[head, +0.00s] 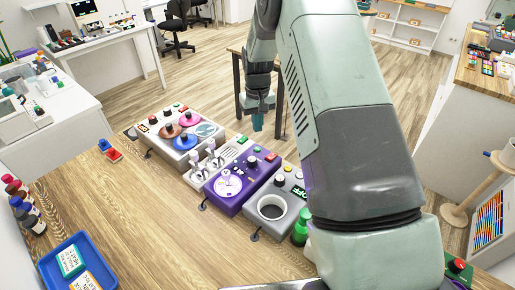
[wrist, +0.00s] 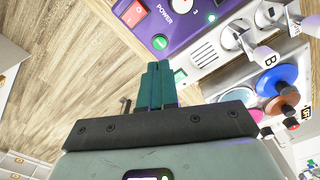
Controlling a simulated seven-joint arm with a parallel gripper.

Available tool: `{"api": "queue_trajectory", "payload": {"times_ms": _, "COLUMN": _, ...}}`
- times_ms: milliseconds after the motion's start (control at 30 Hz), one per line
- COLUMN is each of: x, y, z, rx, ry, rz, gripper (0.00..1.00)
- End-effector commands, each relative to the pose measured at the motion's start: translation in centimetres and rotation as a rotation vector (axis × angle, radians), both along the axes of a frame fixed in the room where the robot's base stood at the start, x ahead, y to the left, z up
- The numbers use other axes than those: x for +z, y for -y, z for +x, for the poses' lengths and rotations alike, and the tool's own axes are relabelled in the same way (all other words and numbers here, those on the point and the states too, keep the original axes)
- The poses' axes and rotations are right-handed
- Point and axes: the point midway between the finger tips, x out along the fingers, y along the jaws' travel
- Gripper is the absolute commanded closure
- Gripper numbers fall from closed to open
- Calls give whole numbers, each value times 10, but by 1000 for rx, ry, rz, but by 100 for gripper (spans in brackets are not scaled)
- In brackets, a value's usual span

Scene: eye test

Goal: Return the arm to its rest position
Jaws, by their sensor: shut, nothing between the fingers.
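My gripper (head: 257,112) is in the head view, raised beyond the far edge of the row of panels, pointing down. In the wrist view its teal fingers (wrist: 158,84) are together with nothing between them. My arm's large grey-green links fill the middle and right of the head view and hide part of the table and whatever stands behind them.
On the wooden table (head: 120,215) stand a purple panel (head: 228,203), a grey panel with a round opening (head: 293,189), a panel with levers (head: 196,177) and one with coloured discs (head: 155,128). A blue tray (head: 50,284) and several bottles are at left. The table's left middle is clear.

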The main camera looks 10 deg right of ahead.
Motion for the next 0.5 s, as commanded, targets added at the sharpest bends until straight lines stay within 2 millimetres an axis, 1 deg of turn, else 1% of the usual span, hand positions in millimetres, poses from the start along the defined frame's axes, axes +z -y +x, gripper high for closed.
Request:
{"api": "queue_trajectory", "payload": {"times_ms": 267, "x": 0, "y": 0, "z": 0, "rx": 0, "ry": 0, "rz": 0, "gripper": 100}}
{"api": "queue_trajectory", "payload": {"times_ms": 367, "x": 4, "y": 0, "z": 0, "rx": -1, "ry": 4, "rz": 0, "gripper": 100}}
{"api": "queue_trajectory", "payload": {"times_ms": 467, "x": 27, "y": 2, "z": -4, "rx": -8, "ry": 24, "rz": 0, "gripper": 100}}
{"api": "queue_trajectory", "payload": {"times_ms": 500, "x": 43, "y": 3, "z": -8, "rx": -12, "ry": 36, "rz": 0, "gripper": 100}}
